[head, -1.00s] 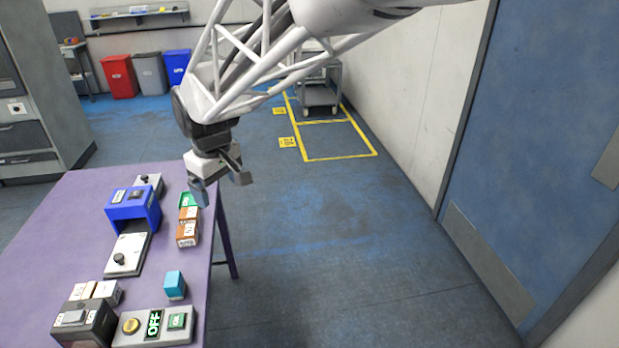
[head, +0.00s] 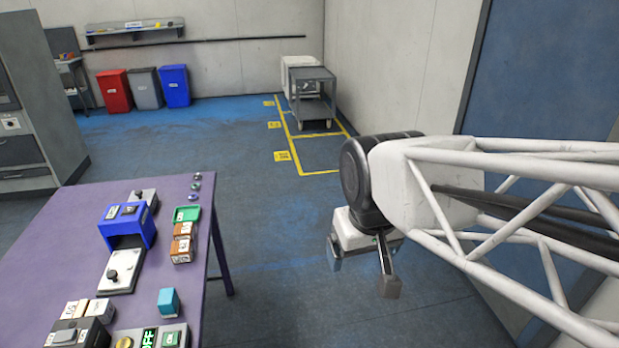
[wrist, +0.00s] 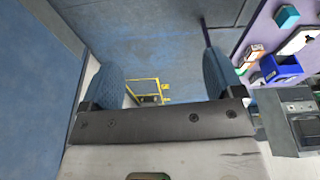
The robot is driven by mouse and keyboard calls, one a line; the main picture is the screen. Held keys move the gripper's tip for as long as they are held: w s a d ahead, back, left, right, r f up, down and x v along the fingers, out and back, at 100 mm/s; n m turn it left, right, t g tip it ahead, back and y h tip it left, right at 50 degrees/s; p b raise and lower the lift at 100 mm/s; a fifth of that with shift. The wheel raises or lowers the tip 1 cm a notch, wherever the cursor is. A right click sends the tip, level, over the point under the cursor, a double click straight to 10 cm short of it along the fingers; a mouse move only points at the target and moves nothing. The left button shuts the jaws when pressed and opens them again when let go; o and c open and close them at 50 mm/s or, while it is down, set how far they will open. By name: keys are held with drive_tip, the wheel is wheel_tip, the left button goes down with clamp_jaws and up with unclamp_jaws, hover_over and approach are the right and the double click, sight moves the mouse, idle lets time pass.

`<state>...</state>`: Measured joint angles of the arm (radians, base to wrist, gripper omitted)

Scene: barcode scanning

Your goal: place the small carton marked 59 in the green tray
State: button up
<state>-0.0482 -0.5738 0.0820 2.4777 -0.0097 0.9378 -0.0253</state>
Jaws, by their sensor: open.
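The green tray (head: 187,212) lies near the right edge of the purple table in the head view. Two brown cartons (head: 182,229) (head: 181,251) with white labels stand just in front of it. Two pale cartons (head: 72,308) (head: 99,309) stand at the front left. The labels are too small to read, so I cannot tell which carton is marked 59. My gripper (head: 361,268) is open and empty, over the floor well to the right of the table. In the wrist view my gripper (wrist: 160,60) has its fingers wide apart with only floor between them.
A blue arch-shaped device (head: 127,230) and a white plate with a black knob (head: 118,274) stand mid-table. A teal block (head: 168,301) and a button panel (head: 150,338) are at the front. Floor right of the table is clear. A grey cart (head: 312,95) stands farther back.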

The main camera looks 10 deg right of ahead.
drive_tip(key=s, duration=0.1)
drive_tip(key=s+d, duration=0.1)
drive_tip(key=s+f+m, duration=0.1)
drive_tip(key=shift+s+d, duration=0.2)
drive_tip(key=shift+d, duration=0.2)
drive_tip(key=shift+o, duration=0.4)
